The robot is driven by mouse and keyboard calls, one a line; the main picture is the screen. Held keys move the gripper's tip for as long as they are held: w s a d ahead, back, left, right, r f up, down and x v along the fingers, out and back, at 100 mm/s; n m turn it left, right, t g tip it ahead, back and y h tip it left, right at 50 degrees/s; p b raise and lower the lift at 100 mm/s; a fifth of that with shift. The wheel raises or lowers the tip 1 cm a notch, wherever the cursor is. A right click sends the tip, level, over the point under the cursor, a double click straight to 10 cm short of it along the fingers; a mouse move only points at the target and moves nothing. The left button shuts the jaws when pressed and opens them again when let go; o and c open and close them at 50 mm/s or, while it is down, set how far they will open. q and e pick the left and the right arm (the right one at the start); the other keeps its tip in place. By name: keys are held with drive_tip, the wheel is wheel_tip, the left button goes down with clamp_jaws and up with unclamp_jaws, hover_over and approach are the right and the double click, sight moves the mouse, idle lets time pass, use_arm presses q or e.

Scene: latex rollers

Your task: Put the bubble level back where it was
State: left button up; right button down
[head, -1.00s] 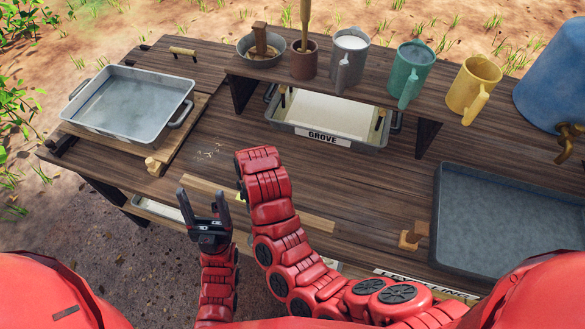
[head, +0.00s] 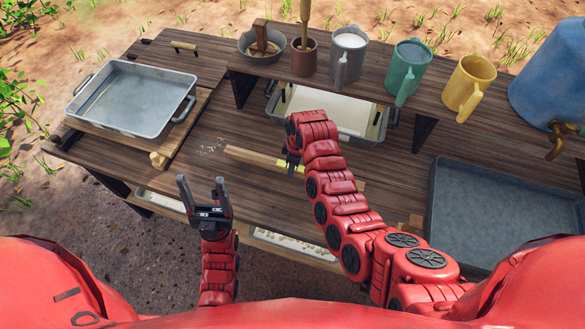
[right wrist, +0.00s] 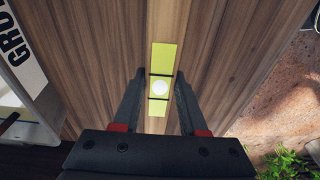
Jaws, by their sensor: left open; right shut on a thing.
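The bubble level (head: 238,152) is a long, thin, pale wooden bar with a yellow-green vial section at its middle. It lies across the tabletop area in the head view, its middle partly hidden by my right arm. My right gripper (head: 292,165) is shut on it at the vial. In the right wrist view the vial section (right wrist: 162,60), with a white round bubble and two black bands, sits between the fingers (right wrist: 160,90). I cannot tell whether the bar touches the table or is slightly raised. My left gripper (head: 203,190) is open and empty, in front of the table's near edge.
A grey tray (head: 75,110) stands on a wooden board at left. A raised shelf (head: 270,78) holds a bowl and several cups; a pale-filled tray (head: 375,135) sits under it. A large grey tray (head: 480,215) and a blue barrel (head: 545,90) are at right.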

wheel_tip(320, 180, down, 2)
drive_tip(key=shift+f+p, duration=0.1)
drive_tip(key=shift+p, duration=0.4)
drive_tip(key=shift+f, duration=0.2)
drive_tip(key=shift+f, duration=0.1)
drive_tip(key=c, duration=0.9)
unclamp_jaws()
drive_tip(key=shift+f, duration=0.1)
drive_tip(key=o, duration=0.5)
drive_tip(key=shift+c, duration=0.2)
